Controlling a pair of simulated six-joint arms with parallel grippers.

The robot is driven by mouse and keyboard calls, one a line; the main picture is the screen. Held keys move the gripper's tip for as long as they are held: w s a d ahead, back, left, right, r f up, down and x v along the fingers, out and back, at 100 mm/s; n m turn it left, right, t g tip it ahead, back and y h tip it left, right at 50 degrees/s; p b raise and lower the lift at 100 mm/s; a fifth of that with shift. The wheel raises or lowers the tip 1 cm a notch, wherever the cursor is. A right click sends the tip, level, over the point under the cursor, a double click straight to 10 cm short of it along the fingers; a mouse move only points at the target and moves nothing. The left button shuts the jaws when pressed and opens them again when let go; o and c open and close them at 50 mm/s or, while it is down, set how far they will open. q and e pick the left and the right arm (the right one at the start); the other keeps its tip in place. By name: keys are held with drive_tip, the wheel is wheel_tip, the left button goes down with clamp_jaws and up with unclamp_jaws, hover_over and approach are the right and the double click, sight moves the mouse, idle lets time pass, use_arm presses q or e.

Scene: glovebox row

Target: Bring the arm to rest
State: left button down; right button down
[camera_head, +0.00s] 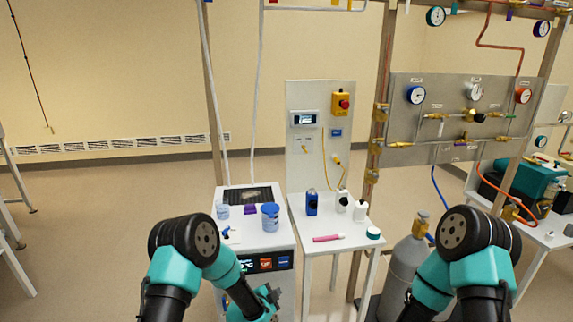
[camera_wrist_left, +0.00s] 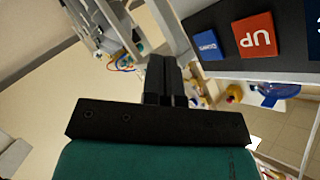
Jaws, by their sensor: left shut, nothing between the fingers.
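My left arm (camera_head: 185,245) comes in low on the left in the head view and bends down in front of the white cabinet. My left gripper (camera_head: 268,298) is low at the bottom edge there, in front of the cabinet's front panel, and only partly shows. In the left wrist view, the left gripper (camera_wrist_left: 163,68) has its two black fingers together with nothing between them. It is apart from the panel and its buttons. My right arm (camera_head: 470,240) bends down at the lower right of the head view. Its gripper is out of the frame.
The white cabinet (camera_head: 282,233) carries a blue-lidded tub (camera_head: 270,216) and small items. The white table (camera_head: 306,238) beside it holds a blue bottle (camera_head: 312,202), white bottles and a pink tube (camera_head: 328,238). A grey gas cylinder (camera_head: 405,270) stands near my right arm. Open floor lies left.

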use_arm(q)
drive_tip(key=s+a+f+n+g+y, duration=0.1)
drive_tip(key=s+a+n, duration=0.4)
drive_tip(key=s, duration=0.6)
drive_tip(key=s+a+f+n+g+y, duration=0.1)
drive_tip(key=s+a+f+n+g, duration=0.2)
drive_tip(key=s+a+n+g, duration=0.3)
drive_tip(key=s+a+f+n+g+y, duration=0.1)
drive_tip(key=s+a+n, duration=0.5)
drive_tip(key=s, duration=1)
drive_tip(key=shift+a+f+g, duration=0.65)
drive_tip(key=shift+g, duration=0.55)
drive_tip(key=shift+w, duration=0.1)
